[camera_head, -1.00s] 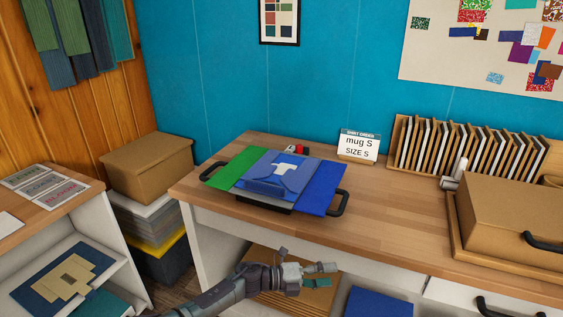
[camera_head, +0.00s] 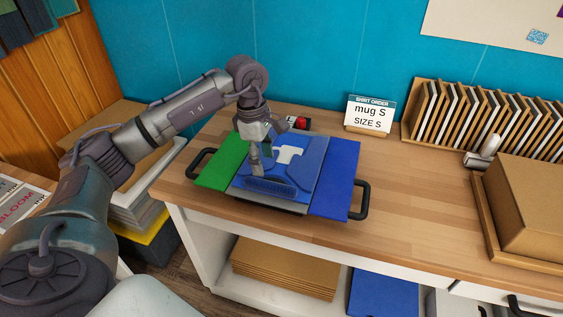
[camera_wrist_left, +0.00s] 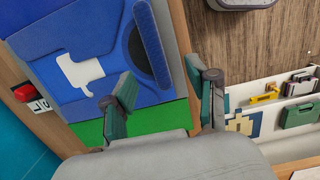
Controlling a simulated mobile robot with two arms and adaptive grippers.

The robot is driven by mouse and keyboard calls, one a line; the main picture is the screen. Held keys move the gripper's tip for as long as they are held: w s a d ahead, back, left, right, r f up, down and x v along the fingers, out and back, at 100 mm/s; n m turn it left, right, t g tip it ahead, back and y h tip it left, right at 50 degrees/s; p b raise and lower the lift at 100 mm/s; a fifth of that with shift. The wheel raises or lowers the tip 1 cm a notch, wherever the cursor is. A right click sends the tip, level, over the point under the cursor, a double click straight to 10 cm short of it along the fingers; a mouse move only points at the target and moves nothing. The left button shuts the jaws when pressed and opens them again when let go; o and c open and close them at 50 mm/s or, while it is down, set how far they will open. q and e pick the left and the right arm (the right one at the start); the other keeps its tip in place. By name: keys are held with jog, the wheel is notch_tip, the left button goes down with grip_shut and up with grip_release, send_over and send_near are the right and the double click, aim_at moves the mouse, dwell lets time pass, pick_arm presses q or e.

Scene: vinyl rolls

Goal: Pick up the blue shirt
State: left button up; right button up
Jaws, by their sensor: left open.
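The blue shirt (camera_head: 301,171) lies folded on a folding board with a green left flap (camera_head: 222,160) and a blue right flap (camera_head: 336,180). A white print shows on the shirt, and a rolled or thick fold runs along its front edge. My left gripper (camera_head: 262,160) points down over the left part of the shirt, near the green flap. In the left wrist view, its teal fingers (camera_wrist_left: 165,98) are spread with nothing between them, and the shirt (camera_wrist_left: 75,38) lies beyond them. I cannot tell whether a finger touches the cloth. My right gripper is not in view.
Black handles (camera_head: 362,200) stick out at the board's sides. A red button (camera_head: 301,123) is behind it. An order card (camera_head: 369,114) reading "mug S, SIZE S" stands at the back. A slotted rack (camera_head: 470,125) and a cardboard box (camera_head: 530,205) stand right.

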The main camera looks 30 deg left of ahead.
aim_at(270, 183)
pick_arm(q)
jog(key=f+p, duration=0.1)
jog(key=f, duration=0.1)
jog(key=f+p, duration=0.1)
jog(key=f, duration=0.2)
jog(key=w+d+f, duration=0.1)
jog(key=f, duration=0.2)
jog(key=shift+f+p, duration=0.15)
jog(key=shift+p, duration=0.25)
jog(key=shift+w+f, duration=0.1)
jog(key=shift+f, duration=0.35)
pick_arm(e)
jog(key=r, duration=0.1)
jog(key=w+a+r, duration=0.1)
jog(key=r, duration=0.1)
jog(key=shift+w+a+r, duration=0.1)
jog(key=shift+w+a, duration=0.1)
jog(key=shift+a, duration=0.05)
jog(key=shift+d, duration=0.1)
pick_arm(q)
grip_shut()
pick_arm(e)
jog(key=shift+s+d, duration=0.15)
